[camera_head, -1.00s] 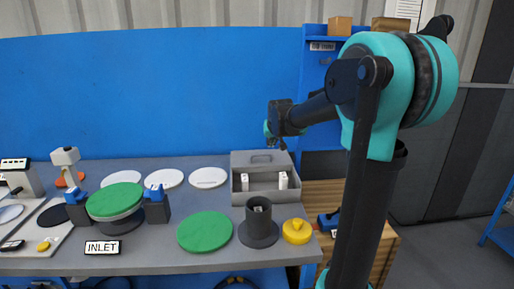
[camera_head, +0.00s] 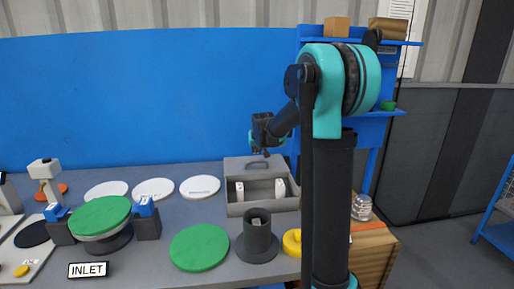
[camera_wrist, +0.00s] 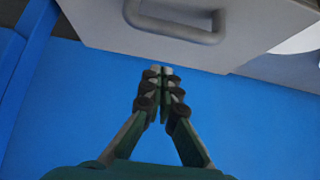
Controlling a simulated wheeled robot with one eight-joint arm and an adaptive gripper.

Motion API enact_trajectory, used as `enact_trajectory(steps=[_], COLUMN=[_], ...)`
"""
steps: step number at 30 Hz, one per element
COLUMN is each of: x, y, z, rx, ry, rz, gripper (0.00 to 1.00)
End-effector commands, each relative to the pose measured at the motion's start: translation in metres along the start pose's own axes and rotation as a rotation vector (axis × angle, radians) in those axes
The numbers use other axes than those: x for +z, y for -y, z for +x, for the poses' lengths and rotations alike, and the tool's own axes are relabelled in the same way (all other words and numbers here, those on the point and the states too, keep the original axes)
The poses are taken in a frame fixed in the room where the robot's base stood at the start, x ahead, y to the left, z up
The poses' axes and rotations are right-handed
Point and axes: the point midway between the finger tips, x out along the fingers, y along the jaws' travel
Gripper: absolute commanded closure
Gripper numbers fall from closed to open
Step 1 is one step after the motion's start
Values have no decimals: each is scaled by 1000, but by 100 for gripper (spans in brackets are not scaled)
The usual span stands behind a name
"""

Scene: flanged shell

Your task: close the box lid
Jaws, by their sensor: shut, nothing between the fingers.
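The grey box (camera_head: 235,209) stands at the back right of the workbench. Its lid (camera_head: 240,168) is open and stands up at the rear of the box. Two white upright pieces (camera_head: 280,188) show inside the box. My gripper (camera_head: 264,154) is shut and empty, near the top edge of the lid. In the wrist view my gripper (camera_wrist: 161,72) points at the edge of the grey lid (camera_wrist: 100,22), and the lid's handle (camera_wrist: 175,27) lies just beyond the fingertips. I cannot tell whether the fingertips touch the lid.
A grey flanged shell (camera_head: 257,240) and a yellow part (camera_head: 292,242) stand in front of the box. A green disc (camera_head: 199,248) and several white discs (camera_head: 200,187) lie to the left. A blue panel (camera_head: 130,100) rises behind the bench.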

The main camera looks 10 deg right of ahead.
Motion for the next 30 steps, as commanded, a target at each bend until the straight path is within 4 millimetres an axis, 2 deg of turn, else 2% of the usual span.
enact_trajectory(steps=[4, 9, 15, 30], x=[0, 18, 32, 36], y=[0, 0, 0, 0], z=[20, 7, -1, -4], rx=[0, 0, 0, 0], ry=[0, 0, 0, 0], rz=[0, 0, 0, 0], gripper=[100, 100, 100, 100])
